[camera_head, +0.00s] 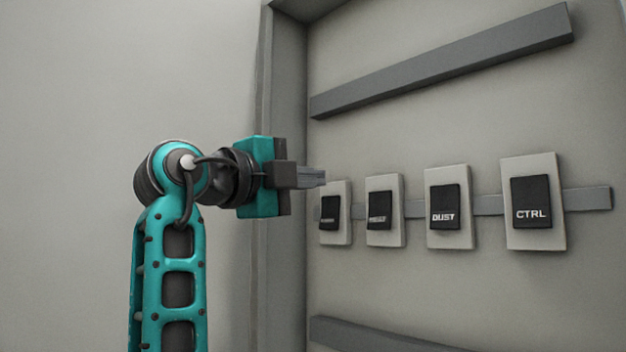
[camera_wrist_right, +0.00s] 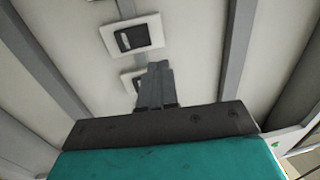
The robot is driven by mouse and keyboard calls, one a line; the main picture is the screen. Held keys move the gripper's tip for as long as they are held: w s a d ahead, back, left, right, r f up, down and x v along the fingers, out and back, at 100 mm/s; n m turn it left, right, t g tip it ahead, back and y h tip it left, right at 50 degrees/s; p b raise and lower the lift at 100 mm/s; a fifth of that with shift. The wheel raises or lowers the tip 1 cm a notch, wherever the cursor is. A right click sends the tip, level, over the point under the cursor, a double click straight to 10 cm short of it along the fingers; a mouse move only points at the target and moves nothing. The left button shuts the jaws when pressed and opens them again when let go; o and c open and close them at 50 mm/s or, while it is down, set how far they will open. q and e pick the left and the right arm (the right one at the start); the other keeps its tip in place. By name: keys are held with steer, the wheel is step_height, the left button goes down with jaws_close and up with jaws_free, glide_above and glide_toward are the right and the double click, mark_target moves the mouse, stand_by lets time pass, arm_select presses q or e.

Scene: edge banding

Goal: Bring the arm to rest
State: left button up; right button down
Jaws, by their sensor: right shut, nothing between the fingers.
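My right arm (camera_head: 178,275), teal and black, rises from the bottom of the head view and bends toward the panel. My right gripper (camera_head: 318,178) is shut and empty, its fingers pointing right just in front of the upper edge of the leftmost switch (camera_head: 330,207). I cannot tell whether the fingertips touch it. In the right wrist view the closed fingers (camera_wrist_right: 155,84) partly cover one switch (camera_wrist_right: 128,80); another switch (camera_wrist_right: 132,37) shows clear beyond it. My left gripper is not in view.
The grey panel (camera_head: 420,120) carries a row of switches: a second one (camera_head: 379,210), one labelled DUST (camera_head: 443,218) and one labelled CTRL (camera_head: 530,212). Grey rails (camera_head: 450,60) cross above and below. A frame edge (camera_head: 285,100) stands close behind my gripper. Open space lies left of my arm.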

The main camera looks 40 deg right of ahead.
stand_by(0.3)
